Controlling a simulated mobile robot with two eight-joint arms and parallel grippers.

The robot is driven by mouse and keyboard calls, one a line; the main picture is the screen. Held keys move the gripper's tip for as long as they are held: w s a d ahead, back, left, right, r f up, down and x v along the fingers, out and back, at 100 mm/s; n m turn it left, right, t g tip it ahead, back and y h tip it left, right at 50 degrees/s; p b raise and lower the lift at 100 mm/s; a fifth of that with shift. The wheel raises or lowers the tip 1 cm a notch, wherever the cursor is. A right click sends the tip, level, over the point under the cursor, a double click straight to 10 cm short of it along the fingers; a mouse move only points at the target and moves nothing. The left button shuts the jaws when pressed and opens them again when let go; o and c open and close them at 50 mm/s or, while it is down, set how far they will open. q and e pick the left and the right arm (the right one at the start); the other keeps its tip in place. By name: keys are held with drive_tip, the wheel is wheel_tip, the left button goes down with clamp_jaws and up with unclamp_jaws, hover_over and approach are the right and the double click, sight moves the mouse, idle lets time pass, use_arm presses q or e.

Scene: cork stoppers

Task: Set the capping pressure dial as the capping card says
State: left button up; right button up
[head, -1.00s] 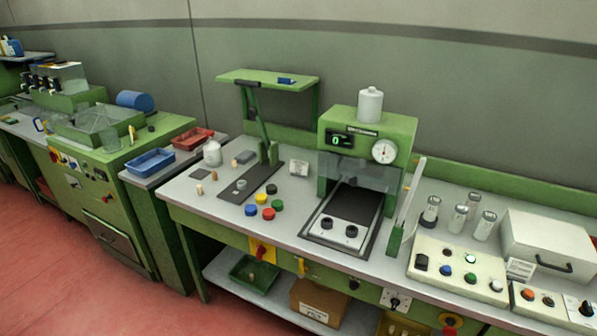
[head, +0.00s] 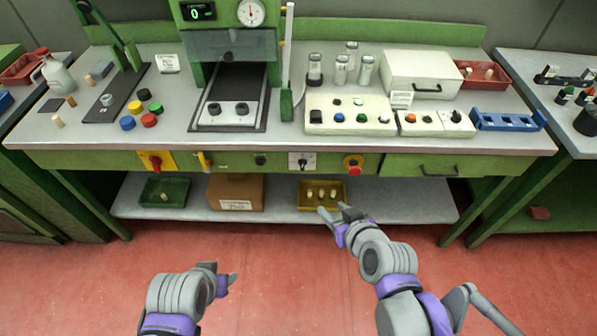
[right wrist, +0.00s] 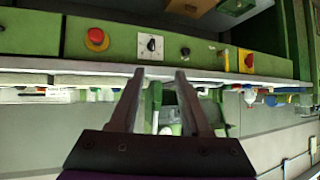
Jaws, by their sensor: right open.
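A black knob on a white dial plate (head: 302,161) is on the green front panel of the bench. In the right wrist view this dial (right wrist: 151,45) appears beyond my fingertips, upside down. My right gripper (head: 333,211) is open and empty, in front of the bench and below the panel in the head view. In the right wrist view its fingers (right wrist: 159,73) are apart with nothing between them. My left gripper (head: 220,273) is low in front of the bench, away from the panel; its jaw opening is unclear. White cards (head: 167,63) (head: 401,99) stand on the bench, their text unreadable.
Beside the dial are a small black knob (head: 260,160), a red button on yellow (head: 354,166) and a red switch on yellow (head: 156,162). A drawer handle (head: 438,171) is to the right. A yellow bin (head: 321,206) with corks and a carton (head: 236,191) sit on the lower shelf.

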drive_tip(key=w+a+f+t+y+b, duration=0.1)
drive_tip(key=w+a+f+t+b, duration=0.3)
drive_tip(key=w, duration=0.3)
drive_tip(key=m+t+h+b, duration=0.3)
drive_tip(key=t+h+b, duration=0.15)
drive_tip(key=b, duration=0.35)
approach(302, 166)
drive_tip(key=shift+g+h, duration=0.25)
drive_tip(key=shift+g, duration=0.1)
drive_tip(key=w, duration=0.9)
drive_tip(key=shift+w+a+r+b, duration=0.1)
drive_tip(key=shift+r+b, duration=0.25)
drive_tip(key=shift+r, duration=0.05)
use_arm(q)
wheel_tip(302, 166, down, 17)
drive_tip(key=shift+w+r+g, duration=0.2)
drive_tip(key=shift+w+g, duration=0.05)
drive_tip(key=shift+g, duration=0.05)
use_arm(e)
clamp_jaws()
